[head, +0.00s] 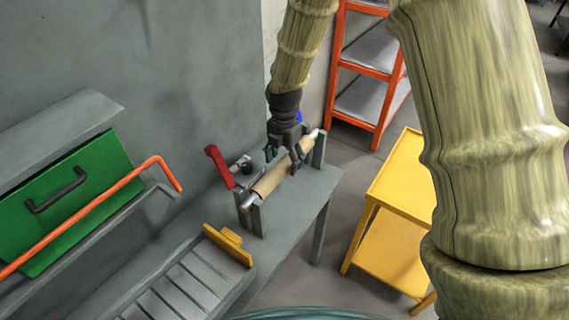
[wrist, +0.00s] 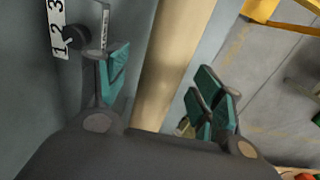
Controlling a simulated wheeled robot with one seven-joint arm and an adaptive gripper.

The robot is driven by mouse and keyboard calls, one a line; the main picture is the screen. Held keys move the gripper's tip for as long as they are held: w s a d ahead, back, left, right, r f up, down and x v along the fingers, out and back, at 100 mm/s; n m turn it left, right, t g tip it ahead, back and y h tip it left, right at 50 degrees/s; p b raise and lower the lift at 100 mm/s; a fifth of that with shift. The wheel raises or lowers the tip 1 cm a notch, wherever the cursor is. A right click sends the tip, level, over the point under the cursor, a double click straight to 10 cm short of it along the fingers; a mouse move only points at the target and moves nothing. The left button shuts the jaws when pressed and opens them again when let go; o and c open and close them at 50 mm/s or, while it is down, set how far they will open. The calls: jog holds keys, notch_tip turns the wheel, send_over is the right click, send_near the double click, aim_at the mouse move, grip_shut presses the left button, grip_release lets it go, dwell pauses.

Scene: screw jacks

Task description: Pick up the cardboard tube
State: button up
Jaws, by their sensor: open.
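The cardboard tube (head: 271,177) is tan and lies across a grey stand at the end of the grey bench. In the wrist view the tube (wrist: 167,60) runs between my two teal-padded fingers. My gripper (head: 286,156) is at the upper right part of the tube, with its fingers open on either side of it. In the wrist view, gaps show between the tube and the fingers of my gripper (wrist: 160,88). I cannot tell how far down the fingers reach.
A red handle (head: 219,166) stands left of the tube. A green panel (head: 65,200) and orange bar (head: 95,215) are at left. A yellow cart (head: 400,185) stands at right, an orange shelf (head: 370,70) behind.

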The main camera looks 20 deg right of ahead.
jog(key=shift+s+d+f, duration=0.1)
jog(key=shift+s+f, duration=0.05)
jog(key=shift+f, duration=0.3)
jog(key=c, duration=1.3)
jog(key=shift+c, duration=0.9)
